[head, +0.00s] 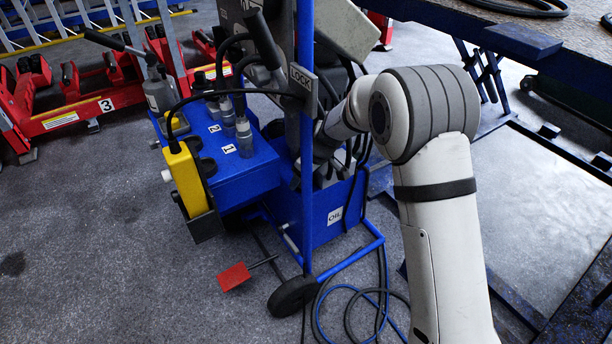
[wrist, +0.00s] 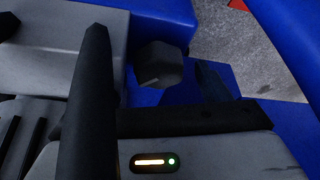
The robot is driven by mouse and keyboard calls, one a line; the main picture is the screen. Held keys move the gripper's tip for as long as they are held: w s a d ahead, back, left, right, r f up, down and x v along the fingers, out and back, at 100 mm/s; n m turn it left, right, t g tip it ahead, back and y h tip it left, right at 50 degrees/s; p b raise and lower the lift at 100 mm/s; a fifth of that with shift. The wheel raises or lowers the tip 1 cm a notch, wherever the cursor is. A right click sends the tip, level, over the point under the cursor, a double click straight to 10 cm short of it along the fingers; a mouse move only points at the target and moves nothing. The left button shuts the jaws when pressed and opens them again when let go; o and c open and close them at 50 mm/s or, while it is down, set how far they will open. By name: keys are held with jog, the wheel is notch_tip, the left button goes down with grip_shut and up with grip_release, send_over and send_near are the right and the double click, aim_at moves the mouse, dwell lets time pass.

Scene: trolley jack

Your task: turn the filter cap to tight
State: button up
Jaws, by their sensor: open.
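The filter cap, seemingly the dark faceted knob (wrist: 158,65), sits in the upper middle of the wrist view beside a grey housing and blue metal. My gripper (wrist: 150,46) is open, with a long dark finger on the left and a darker, partly shaded finger on the right. The cap lies between the fingers in the picture; I see no contact, and cannot tell the depth. In the head view my arm reaches to the blue trolley (head: 328,205), and the gripper and cap are hidden among the post, hoses and wrist.
A blue upright post (head: 306,130) with a LOCK plate (head: 301,78) stands close to my wrist. A yellow box (head: 186,180) hangs at the trolley's left. A red pad (head: 234,277) and loose hoses lie low. A bench (head: 510,40) stands right.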

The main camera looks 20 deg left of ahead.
jog(key=shift+c, duration=0.2)
jog(key=c, duration=0.9)
jog(key=shift+s+r+m+p, duration=0.1)
jog(key=shift+m+p, duration=0.3)
jog(key=shift+p, duration=0.05)
jog(key=shift+m+t, duration=0.3)
jog(key=shift+m, duration=0.1)
jog(key=o, duration=0.9)
jog(key=shift+o, duration=0.2)
notch_tip(320, 180, up, 10)
jog(key=p, duration=0.4)
